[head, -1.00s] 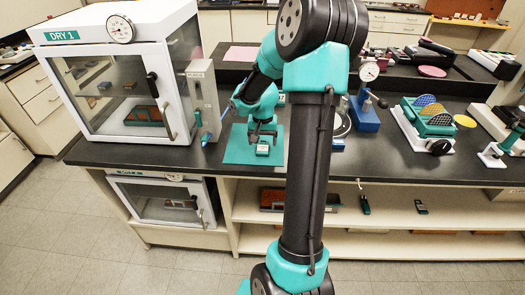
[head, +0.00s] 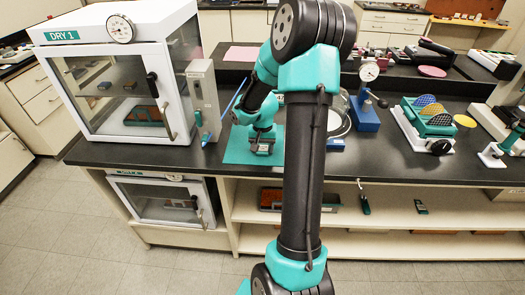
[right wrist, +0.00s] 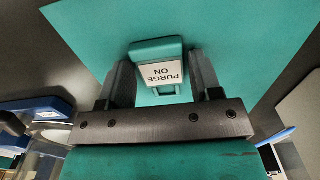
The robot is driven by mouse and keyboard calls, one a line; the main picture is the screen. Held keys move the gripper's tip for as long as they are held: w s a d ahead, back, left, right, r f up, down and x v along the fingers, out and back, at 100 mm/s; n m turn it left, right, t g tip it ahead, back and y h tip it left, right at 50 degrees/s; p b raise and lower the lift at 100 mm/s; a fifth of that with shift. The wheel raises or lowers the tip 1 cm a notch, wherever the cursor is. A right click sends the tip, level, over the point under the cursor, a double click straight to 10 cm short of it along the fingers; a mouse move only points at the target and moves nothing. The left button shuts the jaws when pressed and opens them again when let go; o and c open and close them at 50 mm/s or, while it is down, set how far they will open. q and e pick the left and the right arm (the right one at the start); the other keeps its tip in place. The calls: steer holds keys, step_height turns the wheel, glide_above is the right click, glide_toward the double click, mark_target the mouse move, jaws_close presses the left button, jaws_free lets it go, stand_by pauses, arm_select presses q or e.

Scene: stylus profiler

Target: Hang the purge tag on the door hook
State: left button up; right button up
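The purge tag (right wrist: 160,70) is a teal block with a white label reading PURGE ON, lying on a teal mat (right wrist: 80,30) in the right wrist view. My right gripper (right wrist: 162,82) has its two dark fingers on either side of the tag, with a small gap at the right finger; it looks open. In the head view my right gripper (head: 263,142) is low over the mat (head: 236,152) and mostly hides the tag. The DRY 1 cabinet door (head: 125,90) is closed. A small pale metal piece (head: 168,121) on its right edge may be the hook. My left gripper is not in view.
My arm crosses the middle of the view.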

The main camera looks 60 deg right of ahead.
mark_target(262, 151)
steer(key=c, duration=0.6)
steer(key=shift+r, duration=0.15)
steer(key=shift+r, duration=1.5)
steer(key=shift+s+a+r, duration=0.1)
steer(key=shift+a+r, duration=0.1)
steer(key=shift+a, duration=0.05)
steer(key=s+a, duration=0.3)
steer(key=a, duration=0.4)
steer(key=s+a+r, duration=0.1)
steer(key=s+a, duration=0.2)
steer(key=a, duration=0.4)
steer(key=shift+s+r, duration=0.15)
steer(key=shift+s, duration=0.2)
